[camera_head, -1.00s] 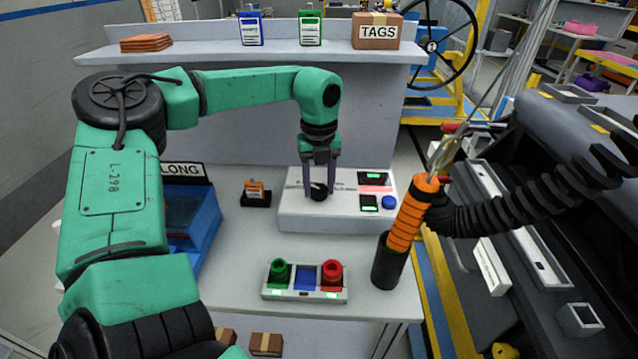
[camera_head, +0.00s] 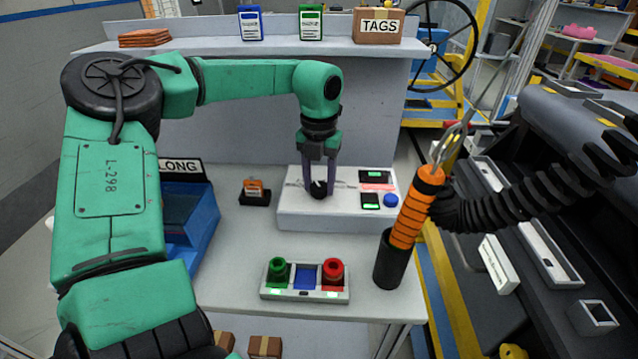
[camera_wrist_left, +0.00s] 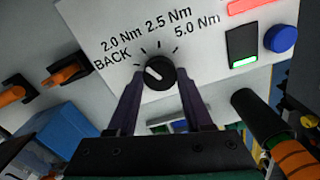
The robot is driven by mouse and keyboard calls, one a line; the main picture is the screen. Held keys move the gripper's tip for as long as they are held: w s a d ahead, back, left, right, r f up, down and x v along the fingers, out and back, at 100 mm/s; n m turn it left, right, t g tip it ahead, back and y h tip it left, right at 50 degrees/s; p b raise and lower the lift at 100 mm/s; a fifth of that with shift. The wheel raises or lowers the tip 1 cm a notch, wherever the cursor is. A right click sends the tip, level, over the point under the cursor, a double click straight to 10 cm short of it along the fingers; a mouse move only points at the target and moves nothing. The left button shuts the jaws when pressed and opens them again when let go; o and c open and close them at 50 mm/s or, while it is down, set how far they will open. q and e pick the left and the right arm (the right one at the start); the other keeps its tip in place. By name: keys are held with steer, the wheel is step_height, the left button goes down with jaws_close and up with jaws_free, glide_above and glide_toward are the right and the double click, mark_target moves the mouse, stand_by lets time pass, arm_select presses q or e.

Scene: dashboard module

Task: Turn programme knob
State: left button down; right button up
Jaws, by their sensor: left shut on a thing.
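The knob also shows in the head view (camera_head: 318,190). My left gripper (camera_head: 319,184) reaches down from above, its two dark purple fingers on either side of the knob, shut on it. My right gripper is in neither view.
On the box are lit displays and a blue button (camera_head: 390,200). A tray with green and red rings (camera_head: 305,295) stands in front. An orange-handled tool (camera_head: 414,210) stands in a black holder to the right. A blue bin (camera_head: 205,215) is left.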

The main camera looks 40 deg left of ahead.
mark_target(319, 186)
arm_select(q)
steer(key=shift+m, duration=0.8)
steer(key=shift+c, duration=1.5)
jaws_free()
steer(key=shift+w+a+f, duration=0.1)
steer(key=shift+w, duration=0.05)
step_height(319, 186, up, 8)
steer(key=shift+f+b, duration=0.2)
steer(key=shift+b, duration=0.15)
